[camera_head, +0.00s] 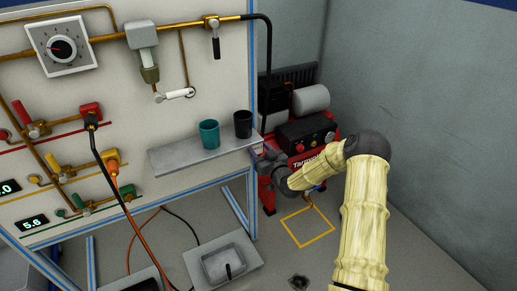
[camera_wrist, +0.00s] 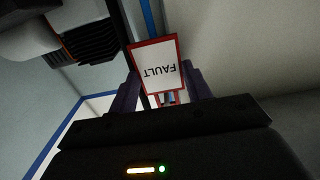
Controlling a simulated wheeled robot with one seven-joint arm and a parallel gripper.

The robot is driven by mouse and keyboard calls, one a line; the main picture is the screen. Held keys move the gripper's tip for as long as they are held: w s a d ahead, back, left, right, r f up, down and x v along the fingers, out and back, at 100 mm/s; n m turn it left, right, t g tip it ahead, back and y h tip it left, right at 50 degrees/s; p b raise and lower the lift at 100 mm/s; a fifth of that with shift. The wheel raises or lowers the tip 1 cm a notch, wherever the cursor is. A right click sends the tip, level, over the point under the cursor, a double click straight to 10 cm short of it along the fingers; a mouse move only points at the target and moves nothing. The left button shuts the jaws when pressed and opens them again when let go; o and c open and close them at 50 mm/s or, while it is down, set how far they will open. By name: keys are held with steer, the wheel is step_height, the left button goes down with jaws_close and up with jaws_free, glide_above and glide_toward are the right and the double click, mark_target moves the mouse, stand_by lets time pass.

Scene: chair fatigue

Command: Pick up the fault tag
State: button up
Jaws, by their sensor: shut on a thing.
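The fault tag (camera_wrist: 155,56) is a white card with a red border. Its word "FAULT" reads upside down in the wrist view. My gripper (camera_wrist: 160,82) is shut on the tag, with one dark finger on each side of its lower part. In the head view my gripper (camera_head: 268,160) is at the right end of the grey shelf, in front of the red compressor. I cannot make out the tag in the head view.
The grey shelf (camera_head: 175,160) holds a teal cup (camera_head: 209,134) and a black cup (camera_head: 243,124) close to my gripper. The red compressor (camera_head: 305,133) stands behind my arm. A yellow square (camera_head: 307,241) marks the floor, and a grey tray (camera_head: 224,262) lies left of it.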

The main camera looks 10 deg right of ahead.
steer(key=p+v, duration=0.1)
steer(key=v, duration=1.5)
steer(key=shift+s, duration=0.4)
steer(key=shift+d, duration=0.1)
steer(key=a+f+m+h, duration=0.1)
steer(key=a+f+h, duration=0.1)
steer(key=f, duration=0.5)
steer(key=a+f+m+h, duration=0.2)
steer(key=a+f+h, duration=0.1)
steer(key=f, duration=0.4)
steer(key=shift+w+f+m+t+h, duration=0.25)
steer(key=shift+f+m+t+h, duration=0.05)
steer(key=shift+f+t, duration=0.1)
steer(key=shift+a, duration=0.1)
